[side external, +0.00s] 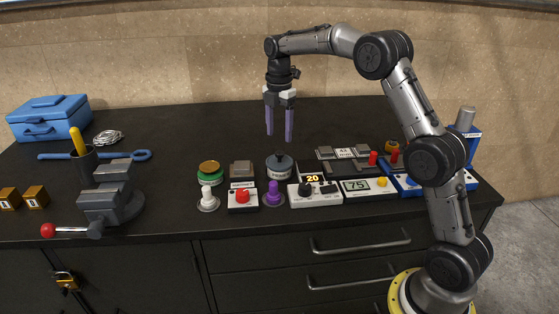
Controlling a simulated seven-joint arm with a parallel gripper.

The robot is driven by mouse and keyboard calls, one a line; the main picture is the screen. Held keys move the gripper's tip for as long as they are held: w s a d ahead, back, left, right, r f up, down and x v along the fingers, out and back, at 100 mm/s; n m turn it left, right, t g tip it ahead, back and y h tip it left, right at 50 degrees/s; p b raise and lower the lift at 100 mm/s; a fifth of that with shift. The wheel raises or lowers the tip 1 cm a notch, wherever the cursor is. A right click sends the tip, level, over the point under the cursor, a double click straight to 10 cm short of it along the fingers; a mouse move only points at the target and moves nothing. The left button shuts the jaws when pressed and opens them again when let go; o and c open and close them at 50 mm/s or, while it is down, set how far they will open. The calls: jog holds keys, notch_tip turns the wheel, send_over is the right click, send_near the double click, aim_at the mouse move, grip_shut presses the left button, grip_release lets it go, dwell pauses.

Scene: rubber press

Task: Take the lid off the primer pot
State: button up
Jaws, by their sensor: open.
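A small round grey pot (279,170) with a dark lid (279,160) and a small knob stands in the middle of the bench; it looks like the primer pot, though I can read no label. The lid sits on the pot. My gripper (280,137) points straight down above the pot, its two purple fingers open and empty. The fingertips appear apart from the knob; their exact height is hard to judge.
A green pot with a gold top (210,172), a red-button box (242,197), a purple knob (273,193) and a display box reading 20 (314,190) stand close by. A vise (112,195) is at left. The bench behind is clear.

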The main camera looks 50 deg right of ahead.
aim_at(279, 152)
jog(key=shift+s+a+f, duration=0.15)
jog(key=shift+f, duration=1.4)
jog(key=shift+s+a+f, duration=0.1)
jog(key=shift+f, duration=1.4)
grip_shut()
